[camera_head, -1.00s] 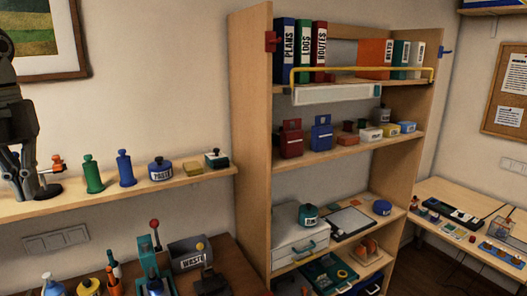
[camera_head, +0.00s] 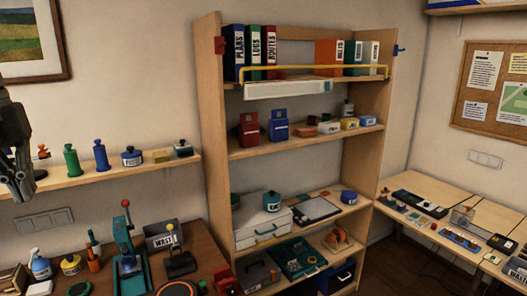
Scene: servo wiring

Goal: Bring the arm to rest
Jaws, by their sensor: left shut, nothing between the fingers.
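My left gripper (camera_head: 22,188) shows at the left edge of the head view, dark grey and pointing down. Its fingers are shut with nothing between them. It hangs in front of the left end of the wooden wall shelf (camera_head: 120,175) and hides part of it. My right gripper is not in the view. Most of my left arm is cut off by the picture edge.
Below, a brown workbench carries a green press (camera_head: 128,255) and a WASTE bin (camera_head: 163,238). A tall bookcase (camera_head: 212,150) stands at centre, a wiring table (camera_head: 470,228) at right.

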